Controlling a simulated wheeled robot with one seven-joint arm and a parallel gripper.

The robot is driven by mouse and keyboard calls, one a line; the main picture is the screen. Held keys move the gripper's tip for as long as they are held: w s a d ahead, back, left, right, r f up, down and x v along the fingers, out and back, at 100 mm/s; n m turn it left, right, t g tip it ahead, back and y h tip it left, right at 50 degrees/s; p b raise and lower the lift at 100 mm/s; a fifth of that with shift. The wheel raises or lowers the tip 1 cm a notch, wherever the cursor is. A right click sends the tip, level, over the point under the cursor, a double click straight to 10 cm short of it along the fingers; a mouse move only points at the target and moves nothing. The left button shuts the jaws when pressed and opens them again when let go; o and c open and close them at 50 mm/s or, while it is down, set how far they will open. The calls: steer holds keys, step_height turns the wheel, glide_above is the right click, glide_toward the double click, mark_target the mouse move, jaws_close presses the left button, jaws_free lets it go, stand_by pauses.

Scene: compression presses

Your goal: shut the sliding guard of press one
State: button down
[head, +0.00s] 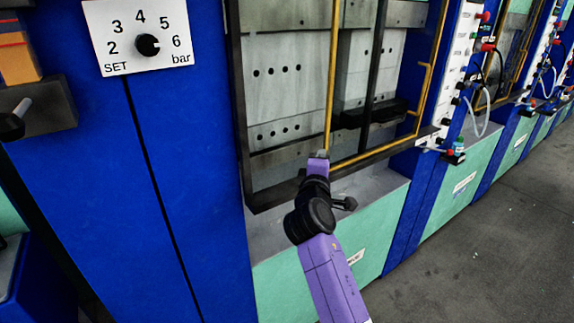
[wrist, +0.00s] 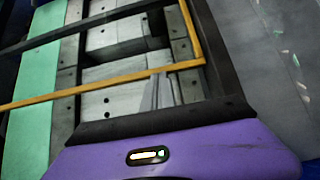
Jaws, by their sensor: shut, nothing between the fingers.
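The sliding guard (head: 332,75) of the near press is a yellow-edged frame. In the head view it stands over the right part of the press opening, and the left part is uncovered. A yellow handle (head: 427,88) is on its right side. The yellow frame also crosses the wrist view (wrist: 110,80). My gripper (head: 320,154) is shut and empty, at the guard's lower left corner, close to its upright yellow edge. I cannot tell whether it touches the edge.
A dark frame (head: 241,120) borders the opening, with grey drilled plates (head: 275,70) inside. A blue panel with a pressure dial (head: 147,45) is at the left. A white strip with knobs and hoses (head: 462,60) is right of the opening. Grey floor (head: 490,230) is clear at the right.

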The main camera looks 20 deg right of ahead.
mark_target(367, 137)
steer(key=w+d, duration=0.1)
steer(key=d, duration=0.4)
steer(key=w+d, duration=0.2)
steer(key=d, duration=0.4)
steer(key=w+d, duration=0.2)
steer(key=d, duration=0.3)
steer(key=shift+w+d, duration=0.15)
steer(key=shift+w, duration=0.05)
steer(key=shift+d+r, duration=0.1)
steer(key=shift+d, duration=0.15)
